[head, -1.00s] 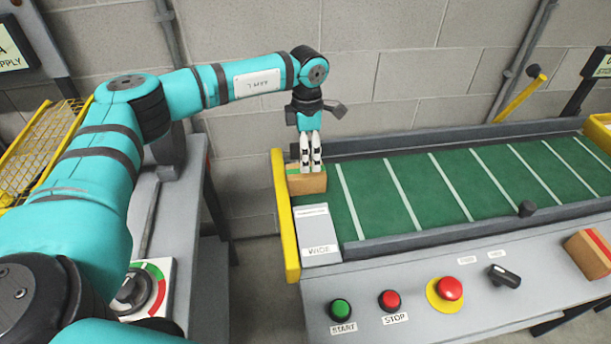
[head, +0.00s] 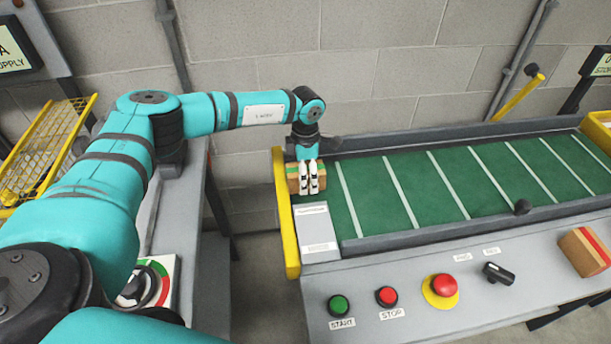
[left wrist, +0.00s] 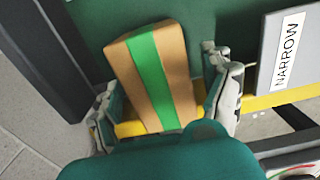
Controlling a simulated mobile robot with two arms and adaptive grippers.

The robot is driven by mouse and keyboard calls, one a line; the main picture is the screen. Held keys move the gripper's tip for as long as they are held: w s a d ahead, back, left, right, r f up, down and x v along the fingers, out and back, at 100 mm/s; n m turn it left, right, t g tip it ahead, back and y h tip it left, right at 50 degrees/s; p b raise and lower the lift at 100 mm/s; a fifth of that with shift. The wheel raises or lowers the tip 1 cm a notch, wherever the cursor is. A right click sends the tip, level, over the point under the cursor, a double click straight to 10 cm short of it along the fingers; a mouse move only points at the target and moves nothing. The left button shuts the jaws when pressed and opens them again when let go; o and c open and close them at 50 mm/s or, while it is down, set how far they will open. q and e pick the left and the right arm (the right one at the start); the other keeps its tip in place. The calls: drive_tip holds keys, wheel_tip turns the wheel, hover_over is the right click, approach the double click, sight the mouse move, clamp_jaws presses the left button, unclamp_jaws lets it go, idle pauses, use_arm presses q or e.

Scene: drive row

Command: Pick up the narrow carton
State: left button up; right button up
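A brown carton with a green stripe (head: 292,181) lies at the left end of the green belt. It also shows in the left wrist view (left wrist: 179,62). My left gripper (head: 308,190) is lowered over it, fingers pointing down. In the left wrist view the fingers (left wrist: 160,85) stand on either side of the carton, with a gap visible at the sides, so it looks open around it. A grey plate marked NARROW (left wrist: 268,60) is beside it in the wrist view. My right gripper is not in view.
A second carton with a red stripe (head: 585,251) lies at the right of the console. START (head: 338,305), STOP (head: 387,296) and red emergency (head: 443,286) buttons sit in front of the belt. A yellow end rail (head: 284,215) stands close left of the carton. The belt to the right is clear.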

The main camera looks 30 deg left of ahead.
use_arm(q)
drive_tip(key=c, duration=1.3)
